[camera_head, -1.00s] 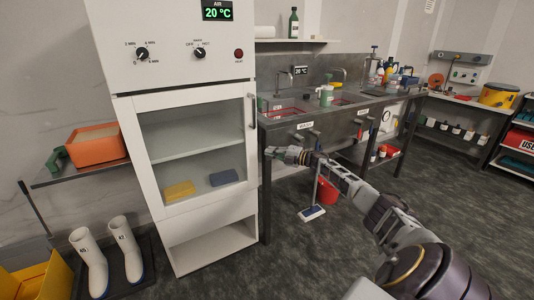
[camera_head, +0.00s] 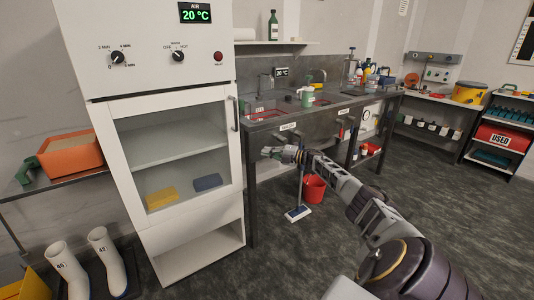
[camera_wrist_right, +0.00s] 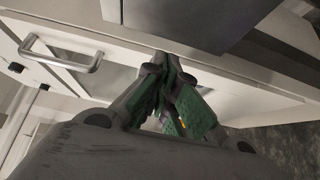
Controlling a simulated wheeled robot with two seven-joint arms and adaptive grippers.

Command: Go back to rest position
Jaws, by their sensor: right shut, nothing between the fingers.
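My right arm reaches in from the lower right in the head view, and its gripper (camera_head: 270,152) is in front of the sink bench, just right of the white cabinet (camera_head: 165,150). In the right wrist view the right gripper's green-padded fingers (camera_wrist_right: 172,100) are together with nothing held. The cabinet's door handle (camera_wrist_right: 62,55) shows at the upper left there, apart from the fingers. My left gripper is in no view.
The cabinet door is closed, with a yellow sponge (camera_head: 161,198) and a blue sponge (camera_head: 208,182) behind its glass. The steel sink bench (camera_head: 330,112) stands behind my right arm. A red bucket (camera_head: 314,188) is on the floor below it. Floor at the right is clear.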

